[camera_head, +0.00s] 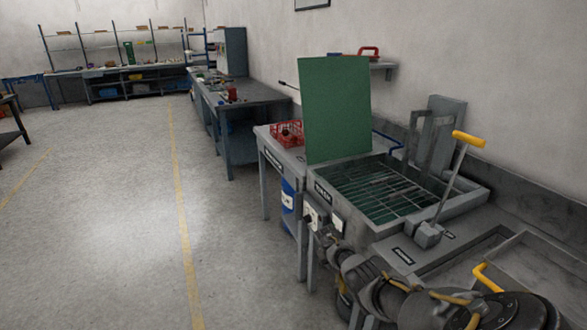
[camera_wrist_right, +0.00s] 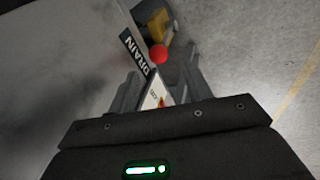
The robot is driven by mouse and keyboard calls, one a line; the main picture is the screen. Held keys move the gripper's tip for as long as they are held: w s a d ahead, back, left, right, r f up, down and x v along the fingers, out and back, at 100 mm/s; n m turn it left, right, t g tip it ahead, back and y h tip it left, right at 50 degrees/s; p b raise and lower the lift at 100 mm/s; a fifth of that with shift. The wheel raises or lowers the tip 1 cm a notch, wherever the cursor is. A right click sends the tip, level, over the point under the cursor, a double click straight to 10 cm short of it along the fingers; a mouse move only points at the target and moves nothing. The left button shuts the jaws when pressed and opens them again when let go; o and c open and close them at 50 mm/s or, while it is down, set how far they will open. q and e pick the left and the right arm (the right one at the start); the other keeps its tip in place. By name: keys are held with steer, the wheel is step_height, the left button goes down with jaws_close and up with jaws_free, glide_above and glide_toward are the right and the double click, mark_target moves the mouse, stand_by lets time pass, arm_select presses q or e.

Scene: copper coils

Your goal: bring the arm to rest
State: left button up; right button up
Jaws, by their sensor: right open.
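My right arm (camera_head: 385,290) comes in from the bottom right of the head view and reaches left along the front of the tank bench. Its end is low beside the bench front, where the gripper is hard to make out. In the right wrist view my right gripper (camera_wrist_right: 162,78) has its two fingers apart, with nothing held between them. A white panel (camera_wrist_right: 155,97) and a red ball-shaped knob (camera_wrist_right: 158,54) show beyond and between the fingers; I cannot tell whether they touch. My left gripper is not in view.
A tank with a grid (camera_head: 390,188) and a raised green lid (camera_head: 335,108) stands by the arm. A yellow-handled lever (camera_head: 455,170) rises at its right. A red basket (camera_head: 287,134) sits behind. The floor (camera_head: 110,210) at left is clear. A "DRAIN" label (camera_wrist_right: 133,52) is near the fingers.

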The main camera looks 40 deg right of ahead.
steer(key=w+a+f+n+t, duration=0.3)
steer(key=a+f+t, duration=0.1)
steer(key=a+f, duration=0.3)
steer(key=s+a+f+n+y, duration=0.2)
steer(key=s+a+f+n, duration=0.1)
steer(key=s+a+f, duration=1.2)
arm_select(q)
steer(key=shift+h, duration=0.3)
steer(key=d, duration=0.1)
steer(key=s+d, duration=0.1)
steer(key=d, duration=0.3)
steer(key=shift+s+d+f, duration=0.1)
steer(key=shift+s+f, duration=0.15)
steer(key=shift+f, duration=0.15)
arm_select(e)
steer(key=s+a+f+g, duration=0.1)
steer(key=s+a+f, duration=0.2)
steer(key=s, duration=0.9)
steer(key=s+a+f+g+y, duration=0.1)
steer(key=s+a+f, duration=0.2)
steer(key=s, duration=1)
steer(key=s+a+f+g+y, duration=0.1)
steer(key=s+a+f, duration=0.2)
steer(key=s+a, duration=0.4)
steer(key=s, duration=0.5)
steer(key=shift+s+a+f+n+g, duration=0.25)
steer(key=shift+s+a+n+g, duration=0.05)
steer(key=shift+s+a, duration=0.1)
